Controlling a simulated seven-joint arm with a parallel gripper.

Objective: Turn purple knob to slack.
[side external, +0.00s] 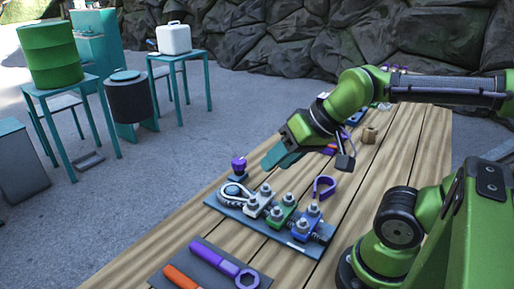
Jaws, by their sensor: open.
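The purple knob (238,164) stands upright at the far left end of the blue-grey plate (267,232) on the wooden table. My gripper (272,162) hangs above the table to the right of the knob, open, with its teal fingers pointing down and left. I see no contact with the knob. The gap between the fingers is hard to make out from this side. The markings around the knob, including any slack mark, are too small to read.
A coiled grey cable (233,194) and white, green and blue (306,222) clamp blocks sit on the plate. A purple hook (324,186) rises behind them. A dark tray (212,268) with purple and orange tools lies in front. Bare planks (375,180) show to the right.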

